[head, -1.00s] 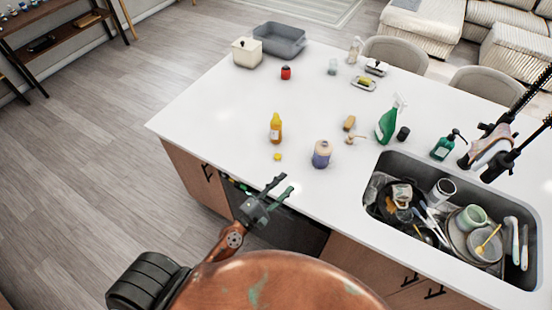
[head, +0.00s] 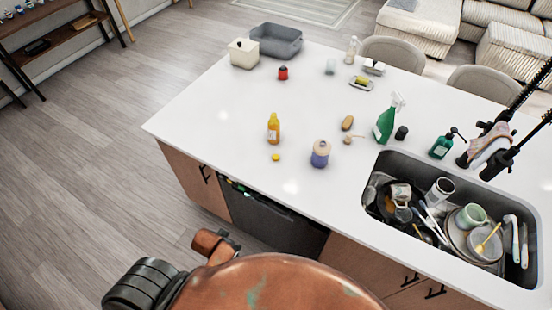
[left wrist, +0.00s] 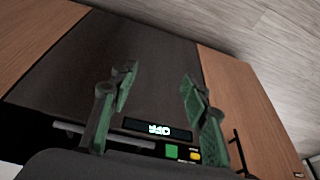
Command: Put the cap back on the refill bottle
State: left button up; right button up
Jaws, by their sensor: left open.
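A yellow-orange bottle (head: 273,130) with a pale label stands upright on the white island top, near its left front part. A small yellow cap (head: 276,157) lies on the counter just in front of it, apart from the bottle. My left gripper (left wrist: 156,88) is open and empty in the left wrist view, in front of a dark appliance panel below the counter. In the head view only part of my left arm shows, and its gripper is hidden. Neither the bottle nor the cap shows in the left wrist view. My right gripper is not in view.
A purple and cream jar (head: 320,154) stands right of the cap. A green spray bottle (head: 384,124), a brown brush (head: 347,123) and a sink full of dishes (head: 376,166) are further right. The counter's front edge (head: 226,177) overhangs the dark appliance (head: 275,222).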

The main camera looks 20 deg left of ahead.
pick_arm(q)
jog(key=s+f+g+b, duration=0.1)
jog(key=s+f+b, duration=0.15)
jog(key=f, duration=1.75)
jog(key=s+f+m+g+b, duration=0.1)
jog(key=s+f+b, duration=0.2)
jog(key=s+f, duration=1.8)
notch_tip(320, 180, down, 4)
jog(key=shift+s+f+g+b, duration=0.1)
jog(key=shift+s+g+b, duration=0.2)
jog(key=shift+g, duration=0.1)
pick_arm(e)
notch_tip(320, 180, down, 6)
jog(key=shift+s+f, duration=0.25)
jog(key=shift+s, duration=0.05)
pick_arm(q)
jog(key=shift+d, duration=0.1)
jog(key=shift+c, duration=0.7)
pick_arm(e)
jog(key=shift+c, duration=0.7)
